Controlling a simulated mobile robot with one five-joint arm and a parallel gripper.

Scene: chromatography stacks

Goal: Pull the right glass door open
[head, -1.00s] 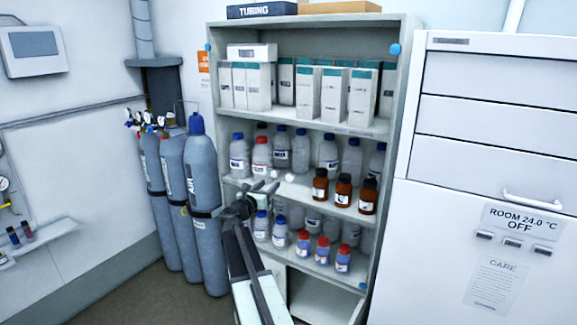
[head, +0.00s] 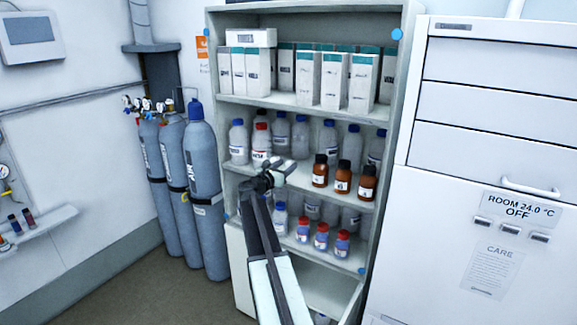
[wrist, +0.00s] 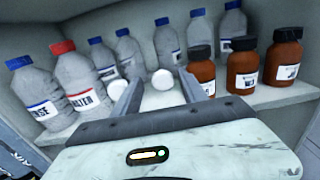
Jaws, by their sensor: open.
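The tall cabinet (head: 217,180) has bottles and boxes showing on its shelves. The pane of the right glass door is too clear to make out. Two round white knobs show in front of the bottles in the wrist view, the left knob (wrist: 111,87) and the right knob (wrist: 162,79). My gripper (wrist: 160,88) is open and empty. The right knob lies between its fingers in the picture, near the fingertips; I cannot tell whether they touch it. The left knob lies outside the left finger. In the head view my gripper (head: 276,174) is before the middle shelf.
Brown bottles (head: 342,179) stand behind and right of my gripper, with red-capped bottles (head: 321,236) below. Grey gas cylinders (head: 202,190) stand left of the cabinet. A white unit with drawers (head: 480,140) stands close on its right. Some floor (head: 190,300) is clear at front left.

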